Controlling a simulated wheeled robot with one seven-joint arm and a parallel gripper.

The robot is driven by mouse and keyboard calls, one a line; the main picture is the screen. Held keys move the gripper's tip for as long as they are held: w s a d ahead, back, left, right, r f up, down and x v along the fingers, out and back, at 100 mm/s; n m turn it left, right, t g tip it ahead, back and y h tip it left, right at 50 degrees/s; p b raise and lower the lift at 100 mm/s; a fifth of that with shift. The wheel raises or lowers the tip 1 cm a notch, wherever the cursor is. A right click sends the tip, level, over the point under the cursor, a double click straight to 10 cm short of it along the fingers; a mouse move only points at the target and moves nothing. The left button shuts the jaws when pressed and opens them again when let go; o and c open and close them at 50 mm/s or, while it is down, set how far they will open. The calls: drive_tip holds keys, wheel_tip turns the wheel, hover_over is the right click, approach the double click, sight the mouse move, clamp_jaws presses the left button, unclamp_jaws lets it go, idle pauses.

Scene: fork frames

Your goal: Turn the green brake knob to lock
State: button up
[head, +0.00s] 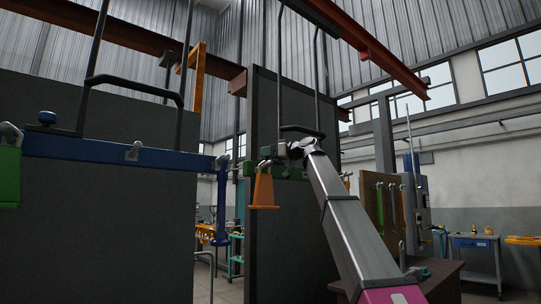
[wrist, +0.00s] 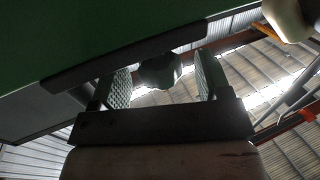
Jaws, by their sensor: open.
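In the wrist view a dark grey-green lobed knob (wrist: 160,71), likely the green brake knob, shows between my fingers. It is in shadow, and its lock marking cannot be read. My gripper (wrist: 162,82) is open, with one ridged finger pad on each side of the knob. I cannot tell whether either pad touches it. In the head view my gripper (head: 284,150) is at the green beam (head: 287,172) on the dark panel. A small green knob shape (head: 267,151) shows just left of it; my wrist hides part of this area.
A large green surface (wrist: 90,35) fills the wrist view's upper left, close to my fingers. An orange cone-shaped part (head: 263,190) hangs under the green beam. A tool board (head: 380,205) stands at right.

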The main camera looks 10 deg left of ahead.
drive_tip(key=c, duration=0.9)
drive_tip(key=shift+w+n+g+y, duration=0.25)
drive_tip(key=shift+n+g+y, duration=0.15)
drive_tip(key=shift+n+g, duration=1.1)
drive_tip(key=shift+g, duration=0.7)
drive_tip(key=o, duration=0.9)
drive_tip(key=shift+d, duration=0.15)
drive_tip(key=s+d, duration=0.1)
drive_tip(key=d, duration=0.9)
drive_tip(key=shift+s+d, duration=0.3)
